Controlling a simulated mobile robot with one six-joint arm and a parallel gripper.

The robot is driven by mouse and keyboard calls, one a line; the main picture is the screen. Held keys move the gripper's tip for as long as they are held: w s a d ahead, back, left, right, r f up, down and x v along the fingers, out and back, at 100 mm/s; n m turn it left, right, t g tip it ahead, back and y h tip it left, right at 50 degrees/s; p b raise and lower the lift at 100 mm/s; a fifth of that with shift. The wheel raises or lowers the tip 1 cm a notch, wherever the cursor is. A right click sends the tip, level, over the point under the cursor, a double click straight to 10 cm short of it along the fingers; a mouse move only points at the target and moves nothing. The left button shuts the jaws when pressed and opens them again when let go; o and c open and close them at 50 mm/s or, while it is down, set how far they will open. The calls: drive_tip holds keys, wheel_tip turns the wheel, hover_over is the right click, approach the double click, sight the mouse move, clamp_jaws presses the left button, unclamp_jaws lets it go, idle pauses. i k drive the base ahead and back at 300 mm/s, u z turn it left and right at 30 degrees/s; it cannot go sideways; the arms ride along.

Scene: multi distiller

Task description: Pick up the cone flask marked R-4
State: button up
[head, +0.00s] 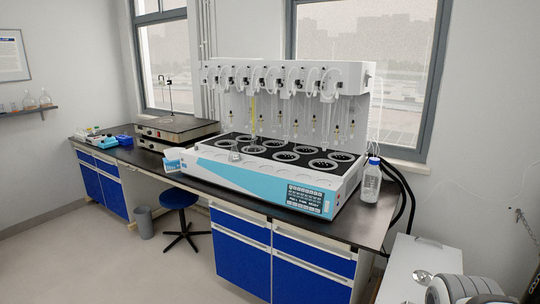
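A small clear flask (235,154) stands on the front left of the white and light-blue multi distiller (262,182), beside its black top with round heating wells. It looks conical, but it is too small for me to read any marking, so I cannot tell whether it is R-4. Hanging glass tubes (315,122), one of them yellow, line the back of the distiller. My gripper is not in view; only rounded grey-white parts that look like my arm show at the bottom right.
A clear blue-capped bottle (371,182) stands on the dark bench (354,228) right of the distiller. A hotplate unit (178,129) stands farther left. A blue stool (178,200) and grey bin (144,222) stand by the bench. The floor (95,265) at front left is clear.

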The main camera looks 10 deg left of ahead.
sight(235, 156)
drive_tip(key=k, duration=0.5)
drive_tip(key=u, duration=0.55)
drive_tip(key=i, duration=0.5)
drive_tip(key=u, duration=0.95)
drive_tip(key=i, duration=3.15)
drive_tip(key=z, duration=1.2)
drive_tip(key=i, duration=0.6)
drive_tip(key=z, duration=0.25)
drive_tip(key=k, duration=0.8)
drive_tip(key=z, duration=0.2)
drive_tip(key=i, duration=0.65)
